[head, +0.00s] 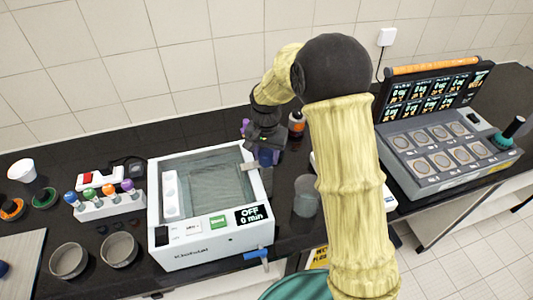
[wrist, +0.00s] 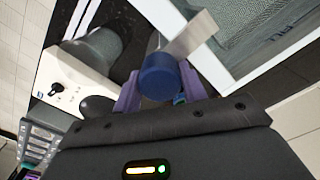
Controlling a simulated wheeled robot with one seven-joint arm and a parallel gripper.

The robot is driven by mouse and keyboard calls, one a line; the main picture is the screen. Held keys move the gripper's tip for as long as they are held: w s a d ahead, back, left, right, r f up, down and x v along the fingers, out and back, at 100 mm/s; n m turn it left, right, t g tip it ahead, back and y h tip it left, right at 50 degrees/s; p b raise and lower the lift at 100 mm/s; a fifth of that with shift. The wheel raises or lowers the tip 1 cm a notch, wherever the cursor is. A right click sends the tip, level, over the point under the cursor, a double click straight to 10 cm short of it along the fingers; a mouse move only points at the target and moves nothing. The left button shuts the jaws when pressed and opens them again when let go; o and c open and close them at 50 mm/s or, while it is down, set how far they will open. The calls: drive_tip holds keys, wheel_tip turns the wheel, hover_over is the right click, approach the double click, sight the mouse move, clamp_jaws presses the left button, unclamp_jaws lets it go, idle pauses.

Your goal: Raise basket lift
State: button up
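The white bath unit (head: 213,247) stands on the dark bench with a grey mesh basket (head: 215,185) down inside its tank. Its panel reads OFF, 0 min. A flat metal lift lever (head: 250,166) sits at the unit's right rim; in the wrist view the lever (wrist: 190,35) ends in a blue knob (wrist: 158,77). My gripper (wrist: 158,90) has its purple fingers on either side of this knob, seemingly touching it on both sides. In the head view my gripper (head: 262,150) is at the unit's back right side, its fingertips partly hidden.
A grey beaker (head: 307,196) stands right of the unit, close to my arm. A hot-plate station (head: 440,150) with a raised display panel is at the right. Coloured bottles in a white rack (head: 106,206) and two grey bowls (head: 119,249) stand left. A blue tap (head: 257,254) juts out at the unit's front right.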

clamp_jaws()
wheel_tip(320, 180, up, 9)
drive_tip(key=p, duration=0.5)
drive_tip(key=shift+w, duration=0.1)
drive_tip(key=shift+w+r, duration=0.1)
drive_tip(key=o, duration=0.5)
unclamp_jaws()
drive_tip(key=shift+o, duration=0.3)
wheel_tip(320, 180, up, 17)
drive_tip(key=b, duration=0.3)
drive_tip(key=shift+r, duration=0.15)
